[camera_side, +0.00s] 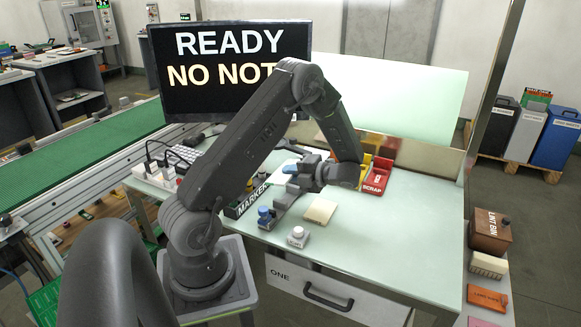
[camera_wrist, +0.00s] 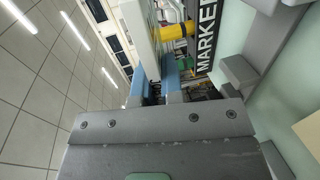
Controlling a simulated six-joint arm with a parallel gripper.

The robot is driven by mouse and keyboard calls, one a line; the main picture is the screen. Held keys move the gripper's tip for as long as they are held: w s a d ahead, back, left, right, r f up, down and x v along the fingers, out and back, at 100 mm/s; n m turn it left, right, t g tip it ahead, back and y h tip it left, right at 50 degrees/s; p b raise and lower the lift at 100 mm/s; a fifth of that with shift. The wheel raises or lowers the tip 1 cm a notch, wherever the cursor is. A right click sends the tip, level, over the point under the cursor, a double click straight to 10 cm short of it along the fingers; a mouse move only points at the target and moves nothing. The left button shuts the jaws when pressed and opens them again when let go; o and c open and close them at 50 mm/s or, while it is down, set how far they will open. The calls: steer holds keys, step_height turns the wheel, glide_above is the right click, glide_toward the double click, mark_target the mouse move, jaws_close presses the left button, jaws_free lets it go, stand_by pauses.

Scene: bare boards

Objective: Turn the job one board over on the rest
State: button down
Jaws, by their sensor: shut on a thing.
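My gripper (camera_side: 292,178) is above the left part of the pale bench, beside the MARKER box (camera_side: 246,203). In the wrist view its two blue-tipped fingers (camera_wrist: 155,82) are shut on a thin pale board (camera_wrist: 139,30), which shows nearly edge-on. In the side view I cannot make the board out clearly. Grey blocks under and beside the gripper, also at the right of the wrist view (camera_wrist: 240,74), may be the rest; the gripper partly hides them. I cannot tell whether the board touches them.
A beige square pad (camera_side: 320,210) lies right of the gripper. A blue-topped knob (camera_side: 265,215) and a white-topped one (camera_side: 298,236) stand in front. A red SCRAP tray (camera_side: 376,180) and a yellow one are behind. The bench's right side (camera_side: 415,225) is clear. The screen (camera_side: 232,62) reads READY.

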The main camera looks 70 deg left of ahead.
steer(key=shift+f, duration=2.95)
steer(key=shift+f, duration=0.5)
steer(key=c, duration=1)
jaws_free()
steer(key=shift+c, duration=0.2)
steer(key=shift+v, duration=0.8)
steer(key=shift+d+f, duration=0.1)
steer(key=shift+f, duration=0.2)
steer(key=shift+v, duration=0.8)
steer(key=shift+w+d+f, duration=0.1)
steer(key=shift+w+f, duration=0.05)
steer(key=shift+f, duration=0.1)
